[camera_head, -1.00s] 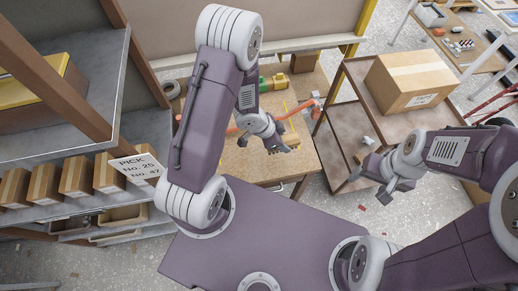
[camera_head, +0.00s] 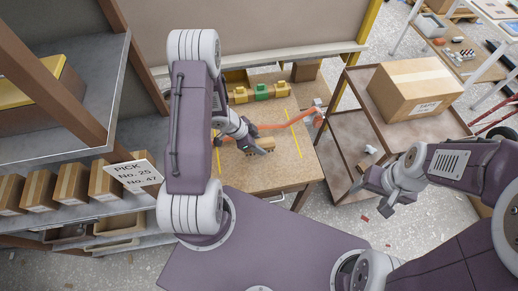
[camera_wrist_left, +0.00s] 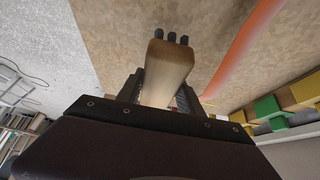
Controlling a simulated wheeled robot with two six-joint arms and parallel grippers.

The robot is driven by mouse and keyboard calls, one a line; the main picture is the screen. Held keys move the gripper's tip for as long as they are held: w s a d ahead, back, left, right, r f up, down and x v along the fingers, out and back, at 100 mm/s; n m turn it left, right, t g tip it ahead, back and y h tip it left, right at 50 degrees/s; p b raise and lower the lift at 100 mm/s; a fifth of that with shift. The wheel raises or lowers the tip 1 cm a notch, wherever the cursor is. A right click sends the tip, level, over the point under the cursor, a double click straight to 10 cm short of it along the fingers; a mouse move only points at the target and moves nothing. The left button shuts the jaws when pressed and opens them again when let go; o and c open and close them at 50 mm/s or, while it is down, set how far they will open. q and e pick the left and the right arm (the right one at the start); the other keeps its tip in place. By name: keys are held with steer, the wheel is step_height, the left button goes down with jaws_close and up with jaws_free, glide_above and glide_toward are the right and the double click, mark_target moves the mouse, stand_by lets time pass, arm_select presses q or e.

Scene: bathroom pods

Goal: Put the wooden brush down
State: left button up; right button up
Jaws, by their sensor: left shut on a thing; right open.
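The wooden brush (camera_wrist_left: 166,68) is between the fingers of my left gripper (camera_wrist_left: 160,98), which is shut on it. In the left wrist view its pale wooden body points away from the palm, with dark bristle tufts at the far end. In the head view my left gripper (camera_head: 249,146) is over the wooden workbench (camera_head: 285,170), and the brush (camera_head: 264,145) shows at its fingertips. I cannot tell whether the brush touches the bench top. My right gripper (camera_head: 372,203) is open and empty, to the right of the bench and low in front of the brown cart.
An orange hose (camera_head: 290,125) crosses the bench behind the brush. Yellow and green blocks (camera_head: 262,92) line the bench's back. A brown cart (camera_head: 352,135) with a cardboard box (camera_head: 418,88) stands right. A shelf with cartons (camera_head: 72,183) stands left. The bench's front right is bare.

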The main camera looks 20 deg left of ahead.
arm_select(q)
step_height(320, 180, down, 4)
steer(key=shift+s+d+r+b, duration=0.1)
steer(key=shift+d+r+b, duration=0.1)
steer(key=shift+b, duration=0.3)
steer(key=shift+a+f, duration=0.15)
steer(key=shift+f, duration=0.05)
steer(key=shift+f, duration=0.15)
steer(key=o, duration=1.3)
